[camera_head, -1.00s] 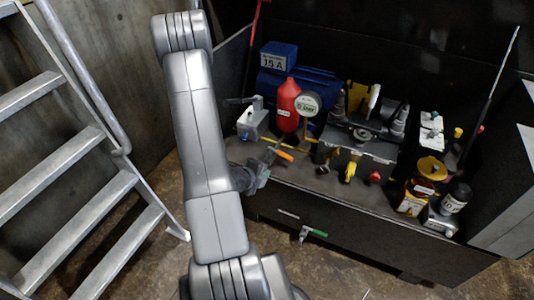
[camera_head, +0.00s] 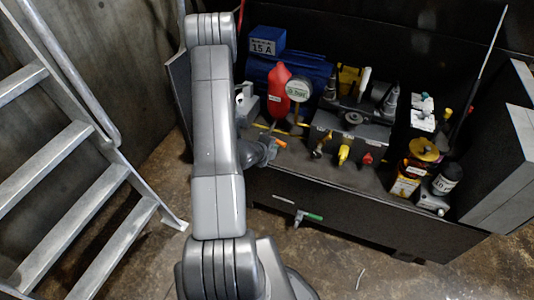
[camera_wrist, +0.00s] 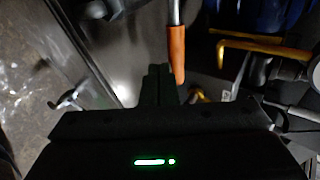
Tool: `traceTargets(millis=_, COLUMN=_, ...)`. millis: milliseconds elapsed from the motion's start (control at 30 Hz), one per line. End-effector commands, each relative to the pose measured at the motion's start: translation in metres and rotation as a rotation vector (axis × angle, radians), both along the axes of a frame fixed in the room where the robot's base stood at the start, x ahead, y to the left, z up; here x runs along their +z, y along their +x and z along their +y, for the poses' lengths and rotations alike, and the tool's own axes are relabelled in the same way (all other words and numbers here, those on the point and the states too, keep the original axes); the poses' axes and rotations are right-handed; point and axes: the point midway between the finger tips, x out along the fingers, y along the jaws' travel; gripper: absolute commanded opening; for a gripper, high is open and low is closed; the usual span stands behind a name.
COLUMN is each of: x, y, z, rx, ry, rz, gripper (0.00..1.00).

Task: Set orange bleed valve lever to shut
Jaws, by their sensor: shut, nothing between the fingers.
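The orange bleed valve lever (camera_head: 279,142) stands out at the front left of the machine bench. In the wrist view its orange grip (camera_wrist: 177,50) hangs from a grey rod, its end pointing down the picture. My gripper (camera_head: 270,150) is right beside the lever in the head view. In the wrist view my gripper (camera_wrist: 161,70) is shut and empty, its dark fingers just left of the grip. I cannot tell whether they touch. The lever's pivot is not clear.
A red bottle (camera_head: 272,90), a gauge (camera_head: 298,89) and a yellow valve handle (camera_head: 343,154) stand close by. A green-handled lever (camera_head: 312,217) sticks out of the bench front. A metal stair (camera_head: 60,170) is at the left.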

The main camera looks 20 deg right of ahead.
Motion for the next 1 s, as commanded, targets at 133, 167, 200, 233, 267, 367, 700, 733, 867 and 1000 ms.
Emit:
traceTargets(millis=133, x=0.001, y=0.003, z=-0.004, rx=0.001, ry=0.000, rz=0.000, gripper=0.00)
traceTargets(millis=167, x=0.001, y=0.003, z=-0.004, rx=0.001, ry=0.001, rz=0.001, gripper=0.00)
traceTargets(millis=200, x=0.001, y=0.004, z=-0.004, rx=0.001, ry=0.001, rz=0.001, gripper=0.00)
traceTargets(millis=233, x=0.001, y=0.003, z=-0.004, rx=0.001, ry=0.001, rz=0.001, gripper=0.00)
traceTargets(millis=267, x=0.001, y=0.003, z=-0.004, rx=0.001, ry=0.001, rz=0.001, gripper=0.00)
traceTargets(millis=367, x=0.001, y=0.003, z=-0.004, rx=0.001, ry=0.001, rz=0.001, gripper=0.00)
traceTargets(millis=700, x=-0.004, y=0.005, z=-0.011, rx=0.063, ry=0.000, rz=-0.004, gripper=0.00)
traceTargets(millis=733, x=-0.005, y=0.005, z=-0.012, rx=0.074, ry=0.001, rz=-0.003, gripper=0.00)
traceTargets(millis=867, x=-0.005, y=0.006, z=-0.016, rx=0.115, ry=0.000, rz=-0.003, gripper=0.00)
traceTargets(millis=1000, x=-0.003, y=0.008, z=-0.022, rx=0.126, ry=-0.001, rz=-0.001, gripper=0.00)
